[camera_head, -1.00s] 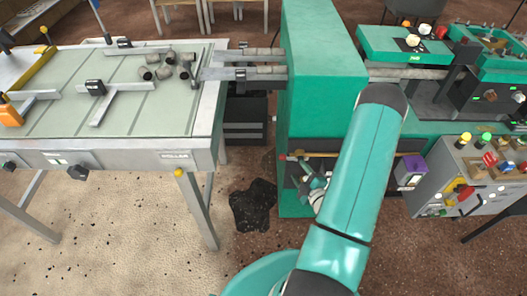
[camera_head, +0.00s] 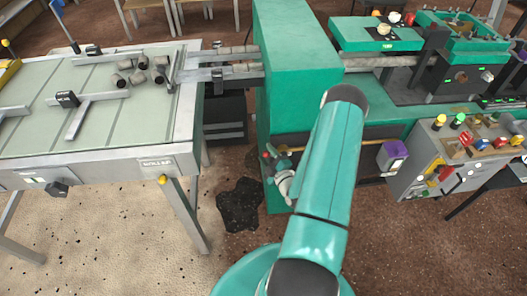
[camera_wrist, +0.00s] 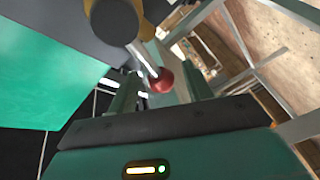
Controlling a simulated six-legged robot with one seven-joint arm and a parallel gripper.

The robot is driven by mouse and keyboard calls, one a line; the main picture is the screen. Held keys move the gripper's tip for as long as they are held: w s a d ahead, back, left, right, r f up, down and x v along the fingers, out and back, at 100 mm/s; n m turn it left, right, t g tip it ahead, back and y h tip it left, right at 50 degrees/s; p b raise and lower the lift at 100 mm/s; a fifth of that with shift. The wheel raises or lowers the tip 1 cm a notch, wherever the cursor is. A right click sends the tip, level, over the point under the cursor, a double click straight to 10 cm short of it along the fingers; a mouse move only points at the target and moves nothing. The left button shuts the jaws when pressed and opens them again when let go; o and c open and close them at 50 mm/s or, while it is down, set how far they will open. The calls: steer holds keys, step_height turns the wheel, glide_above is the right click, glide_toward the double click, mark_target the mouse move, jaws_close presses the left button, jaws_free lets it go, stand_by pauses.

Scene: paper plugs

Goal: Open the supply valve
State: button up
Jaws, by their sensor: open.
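A lever with a red ball knob (camera_wrist: 163,80) sticks out from a round dark grey body (camera_wrist: 115,20) in the wrist view. I take this to be the supply valve. My gripper (camera_wrist: 160,76) is open, and its two green fingers stand either side of the knob as seen from the wrist. I cannot tell how deep the knob sits between them or whether a finger touches it. In the head view my gripper (camera_head: 276,166) is partly hidden by my arm, low at the left front of the green machine (camera_head: 300,70). A small red spot shows at its tip there.
A grey table (camera_head: 95,165) with several short dark tubes (camera_head: 140,78) stands at left. A grey control box (camera_head: 425,175) with coloured buttons and a purple-topped box (camera_head: 392,155) are at right. A dark stain (camera_head: 240,205) lies on the floor.

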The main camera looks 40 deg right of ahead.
steer(key=shift+x, duration=1.25)
steer(key=shift+c, duration=0.2)
jaws_close()
steer(key=shift+w+a+f+n+g, duration=0.15)
steer(key=shift+f+n+g, duration=0.55)
steer(key=shift+f+n, duration=0.75)
steer(key=shift+r, duration=0.15)
steer(key=shift+o, duration=0.2)
jaws_free()
